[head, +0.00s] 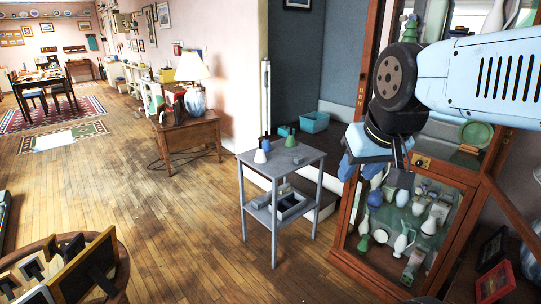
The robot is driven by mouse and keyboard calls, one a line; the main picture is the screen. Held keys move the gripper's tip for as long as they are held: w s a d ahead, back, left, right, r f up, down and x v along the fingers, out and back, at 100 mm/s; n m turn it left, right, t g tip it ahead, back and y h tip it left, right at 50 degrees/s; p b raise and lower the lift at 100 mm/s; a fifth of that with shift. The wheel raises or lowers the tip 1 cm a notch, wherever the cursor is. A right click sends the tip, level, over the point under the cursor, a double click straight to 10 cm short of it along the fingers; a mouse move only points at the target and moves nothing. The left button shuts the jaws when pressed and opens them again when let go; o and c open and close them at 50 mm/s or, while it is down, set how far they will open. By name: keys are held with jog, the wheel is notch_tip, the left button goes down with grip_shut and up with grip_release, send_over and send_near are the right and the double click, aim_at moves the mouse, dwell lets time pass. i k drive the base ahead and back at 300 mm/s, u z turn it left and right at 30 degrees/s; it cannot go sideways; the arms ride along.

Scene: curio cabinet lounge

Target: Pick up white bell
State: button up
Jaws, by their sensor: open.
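A small white bell (260,157) stands upright on the near left part of a grey side table's top (275,168). A dark blue bell (265,143) is right behind it, and a green bell (291,140) stands farther right on the same top. My gripper (377,177) is open, to the right of the table and in front of the glass cabinet. It appears empty and is well apart from the white bell. Its fingertips are small and partly lost against the cabinet.
The table's lower shelf holds a grey tray (292,209). A glass cabinet (352,245) full of vases and figurines stands close on the right. A wooden lamp table (187,133) is behind left. A round table with frames (117,262) is front left. Wooden floor between is clear.

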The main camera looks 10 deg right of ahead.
aim_at(260, 157)
jog(key=k, duration=0.9)
jog(key=u, duration=0.15)
jog(key=i, duration=1)
jog(key=z, duration=0.45)
jog(key=i, duration=0.85)
jog(key=z, duration=0.4)
jog(key=i, duration=1)
jog(key=u, duration=0.7)
